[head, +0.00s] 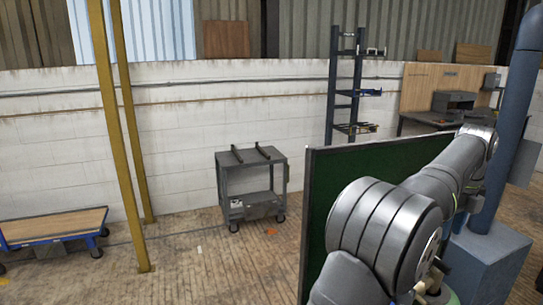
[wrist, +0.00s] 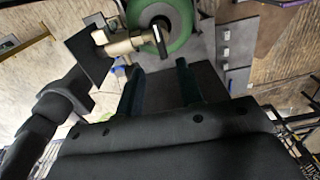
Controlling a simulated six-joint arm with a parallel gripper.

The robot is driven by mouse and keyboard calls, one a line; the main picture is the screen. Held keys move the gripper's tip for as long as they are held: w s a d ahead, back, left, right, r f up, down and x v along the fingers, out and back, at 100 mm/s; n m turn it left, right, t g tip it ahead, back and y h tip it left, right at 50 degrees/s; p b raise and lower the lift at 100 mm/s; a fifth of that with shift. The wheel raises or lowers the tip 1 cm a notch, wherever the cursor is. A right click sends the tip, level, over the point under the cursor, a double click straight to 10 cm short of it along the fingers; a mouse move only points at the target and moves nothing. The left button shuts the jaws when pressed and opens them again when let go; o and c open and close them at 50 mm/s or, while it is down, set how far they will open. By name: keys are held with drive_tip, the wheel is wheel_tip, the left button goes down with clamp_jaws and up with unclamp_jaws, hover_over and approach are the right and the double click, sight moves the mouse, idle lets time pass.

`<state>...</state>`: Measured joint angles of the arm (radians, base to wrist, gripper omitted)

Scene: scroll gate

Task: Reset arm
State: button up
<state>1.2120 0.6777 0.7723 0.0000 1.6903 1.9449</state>
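My gripper (wrist: 159,77) shows in the wrist view with its two dark fingers apart. Only a flat grey surface shows between them, and I see nothing held. Just beyond the fingertips is a round green ring-shaped part (wrist: 182,46) with a grey centre. A brass-coloured fitting (wrist: 118,46) lies beside it on the left, close to a dark square plate (wrist: 88,52). I cannot tell whether the fingers touch any of these. In the head view my grey arm fills the lower right, and my gripper is not visible there.
A dark green panel (head: 345,185) stands close to my arm's left. Beyond it are a grey cart (head: 251,185), a yellow post (head: 118,140), a blue flatbed trolley (head: 52,228) and a dark rack (head: 333,90). Open floor lies left of the panel.

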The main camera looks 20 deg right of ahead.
sight(441, 261)
wheel_tip(441, 261, down, 10)
drive_tip(key=shift+r, duration=0.15)
drive_tip(key=n, duration=0.5)
drive_tip(key=shift+r, duration=0.1)
drive_tip(key=n, duration=0.5)
idle(0.5)
drive_tip(key=m, duration=0.4)
drive_tip(key=shift+m, duration=0.4)
drive_tip(key=m, duration=0.4)
drive_tip(key=shift+m, duration=0.4)
idle(1.0)
